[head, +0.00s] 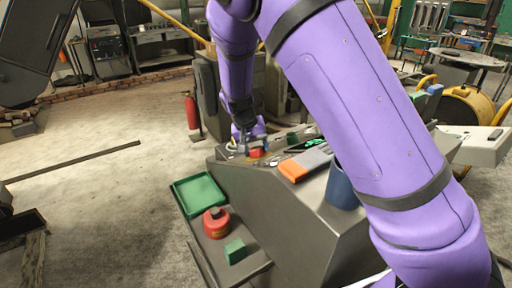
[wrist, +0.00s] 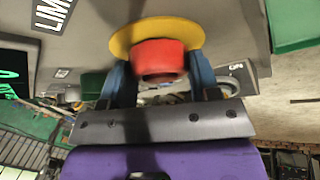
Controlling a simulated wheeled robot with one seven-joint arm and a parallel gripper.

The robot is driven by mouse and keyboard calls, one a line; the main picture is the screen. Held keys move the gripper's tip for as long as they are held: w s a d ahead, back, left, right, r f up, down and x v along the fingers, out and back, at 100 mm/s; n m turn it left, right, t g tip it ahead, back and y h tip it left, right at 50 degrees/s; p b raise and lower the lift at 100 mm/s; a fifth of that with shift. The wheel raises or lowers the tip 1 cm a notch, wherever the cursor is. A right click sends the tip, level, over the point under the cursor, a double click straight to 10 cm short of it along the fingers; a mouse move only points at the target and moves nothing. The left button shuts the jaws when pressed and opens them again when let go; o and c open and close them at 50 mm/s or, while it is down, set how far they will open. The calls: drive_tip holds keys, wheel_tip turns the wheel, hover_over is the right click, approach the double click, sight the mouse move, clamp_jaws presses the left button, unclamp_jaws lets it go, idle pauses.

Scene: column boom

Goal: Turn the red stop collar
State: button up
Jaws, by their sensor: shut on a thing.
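The red stop collar (wrist: 158,57) is a short red cylinder on a round yellow plate (wrist: 130,36) on the grey panel, seen close in the wrist view. My gripper (wrist: 160,73) is shut on it, with one blue finger on each side. In the head view my gripper (head: 253,146) reaches down to the far left part of the sloped grey console (head: 285,205). The red collar (head: 256,153) shows there only as a small patch, mostly hidden by the fingers.
An orange and grey block (head: 294,170) and a blue cup (head: 342,187) stand on the console near my arm. The floor at left is mostly open.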

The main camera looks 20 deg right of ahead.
drive_tip(key=m+g+h, duration=0.1)
drive_tip(key=m+h, duration=0.1)
drive_tip(key=m, duration=0.2)
drive_tip(key=shift+m, duration=0.3)
drive_tip(key=shift+f+h, duration=0.1)
drive_tip(key=shift+h, duration=0.2)
drive_tip(key=o, duration=0.9)
drive_tip(key=v, duration=1.1)
drive_tip(key=shift+w, duration=0.15)
